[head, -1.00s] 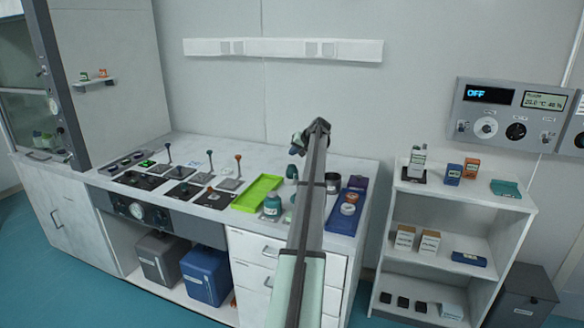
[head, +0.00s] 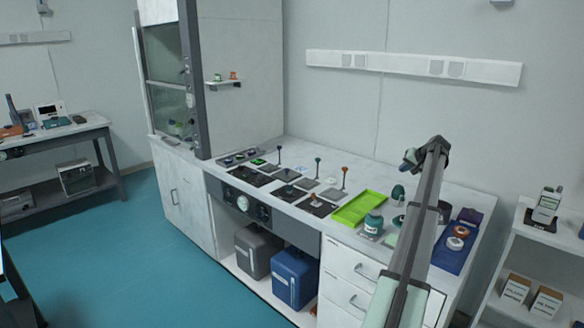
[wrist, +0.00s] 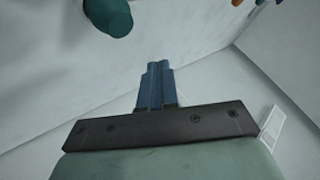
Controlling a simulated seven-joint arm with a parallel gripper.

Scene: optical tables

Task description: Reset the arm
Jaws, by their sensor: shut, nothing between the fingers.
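My arm reaches up from the lower right of the head view, over the right part of the white bench (head: 478,187). My gripper (head: 408,160) is at its far end, raised above the bench top and small in that view. In the wrist view the blue fingers of my gripper (wrist: 158,68) lie side by side, closed, with nothing held. A dark teal rounded thing (wrist: 108,14) shows at the top left of the wrist view, apart from the fingers.
A fume hood (head: 168,75) stands left. A white shelf (head: 510,262) stands right. The floor (head: 150,255) at left is clear.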

